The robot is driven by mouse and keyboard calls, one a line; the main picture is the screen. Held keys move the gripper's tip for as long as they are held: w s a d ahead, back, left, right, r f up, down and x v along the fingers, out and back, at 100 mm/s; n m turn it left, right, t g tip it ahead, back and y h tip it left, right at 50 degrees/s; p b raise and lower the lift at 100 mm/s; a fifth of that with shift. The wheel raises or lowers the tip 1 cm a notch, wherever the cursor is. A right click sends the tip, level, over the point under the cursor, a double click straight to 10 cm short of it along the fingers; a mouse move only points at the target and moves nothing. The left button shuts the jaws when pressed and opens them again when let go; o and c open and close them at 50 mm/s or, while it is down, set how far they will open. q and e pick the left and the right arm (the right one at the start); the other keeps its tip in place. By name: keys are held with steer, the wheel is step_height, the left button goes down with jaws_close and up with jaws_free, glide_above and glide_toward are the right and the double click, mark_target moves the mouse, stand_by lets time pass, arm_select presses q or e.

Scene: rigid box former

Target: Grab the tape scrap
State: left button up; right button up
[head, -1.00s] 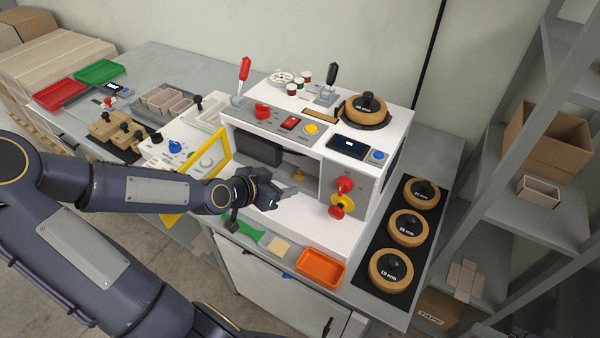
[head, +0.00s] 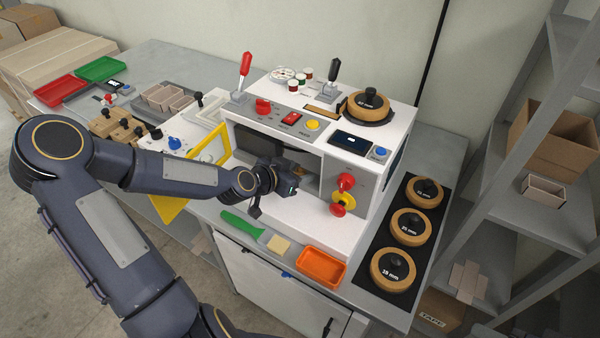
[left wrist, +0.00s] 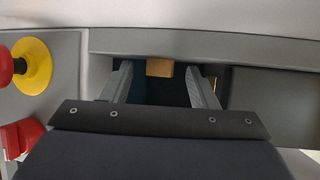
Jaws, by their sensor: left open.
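The tape scrap, a small tan piece, shows in the left wrist view (left wrist: 159,67) between and beyond the two fingertips, against the machine's dark interior. In the head view my left gripper (head: 303,180) reaches into the front opening of the white machine (head: 290,226) and hides most of what is there. In the left wrist view the left gripper (left wrist: 160,82) is open, its fingers on either side of the scrap, and I see no contact. My right gripper is not in view.
An orange tray (head: 322,267), a yellowish pad (head: 279,244) and a green-handled tool (head: 240,223) lie in front. A yellow frame (head: 212,146) stands at left.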

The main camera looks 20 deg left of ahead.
arm_select(q)
steer(key=shift+c, duration=0.2)
steer(key=c, duration=1)
steer(key=shift+c, duration=0.2)
